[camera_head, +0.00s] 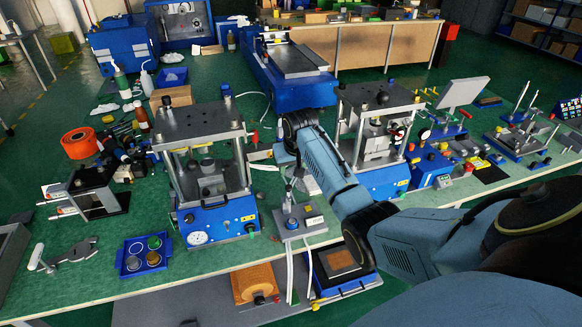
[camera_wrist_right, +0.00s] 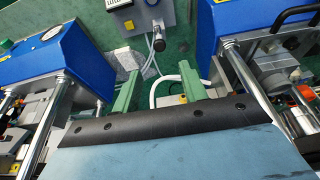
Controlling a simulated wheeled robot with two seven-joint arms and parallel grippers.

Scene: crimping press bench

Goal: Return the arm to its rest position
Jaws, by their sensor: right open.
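My right arm (camera_head: 335,175) comes in from the lower right of the head view and reaches over the bench, with its far end between two presses. In the right wrist view my right gripper (camera_wrist_right: 158,88) shows two green fingers spread apart, with nothing between them. In the head view its fingertips are mostly hidden behind the wrist and cannot be made out clearly. My left gripper and left arm are not in view.
A blue-based press (camera_head: 218,218) stands left of my arm and another press (camera_head: 385,182) stands close behind it. A small control box (camera_head: 300,222) with hoses sits between them. A blue tray (camera_head: 143,257) lies at the front left. Green bench shows at the front edge.

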